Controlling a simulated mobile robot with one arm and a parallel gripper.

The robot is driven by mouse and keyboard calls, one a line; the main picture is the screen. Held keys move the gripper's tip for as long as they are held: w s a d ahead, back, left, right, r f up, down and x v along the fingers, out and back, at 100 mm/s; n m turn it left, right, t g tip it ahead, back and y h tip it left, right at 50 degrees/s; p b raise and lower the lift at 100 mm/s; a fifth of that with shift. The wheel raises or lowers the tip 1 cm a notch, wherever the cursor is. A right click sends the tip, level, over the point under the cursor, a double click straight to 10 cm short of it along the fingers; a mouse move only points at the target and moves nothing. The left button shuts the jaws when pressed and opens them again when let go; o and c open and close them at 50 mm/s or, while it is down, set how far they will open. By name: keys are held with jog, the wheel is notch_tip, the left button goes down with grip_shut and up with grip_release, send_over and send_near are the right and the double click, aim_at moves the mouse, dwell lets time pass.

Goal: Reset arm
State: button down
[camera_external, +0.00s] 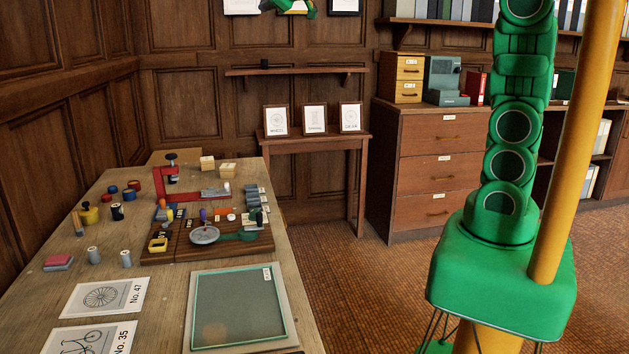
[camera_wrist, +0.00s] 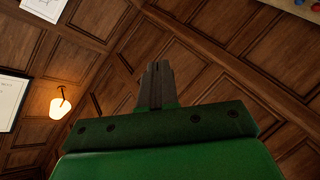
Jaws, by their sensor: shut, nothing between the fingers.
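My gripper (camera_wrist: 157,72) shows in the wrist view with its dark fingers together and nothing between them. It points toward wood-panelled walls, clear of any object. In the external view my green arm rises at the right and leaves the top of the picture. A green part of it shows at the top centre, in front of the framed pictures. My fingertips cannot be made out in that view.
A wooden table (camera_external: 170,310) at the left holds a green-edged board (camera_external: 238,308), a red clamp-like frame (camera_external: 180,197), printed cards (camera_external: 103,297) and several small items. A drawer cabinet (camera_external: 430,160) stands behind. A lit wall lamp (camera_wrist: 60,104) shows in the wrist view. Floor between table and cabinet is clear.

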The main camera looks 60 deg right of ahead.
jog(key=s+d+f+m+g, duration=0.15)
jog(key=s+f+g, duration=0.25)
jog(key=s+f, duration=0.5)
jog(key=s+f+m+g, duration=0.3)
jog(key=s+f, duration=0.2)
jog(key=s, duration=0.8)
jog(key=s+f+m+g, duration=0.35)
jog(key=s+f, duration=0.35)
jog(key=s, duration=0.4)
jog(key=s+a+f+g+y, duration=0.1)
jog(key=s+a+f+g, duration=0.1)
jog(key=s, duration=0.7)
jog(key=s+a+f+g+y, duration=0.2)
jog(key=s+f, duration=0.3)
jog(key=s, duration=0.5)
jog(key=shift+a+g, duration=0.65)
jog(key=shift+g, duration=0.2)
jog(key=shift+w, duration=0.1)
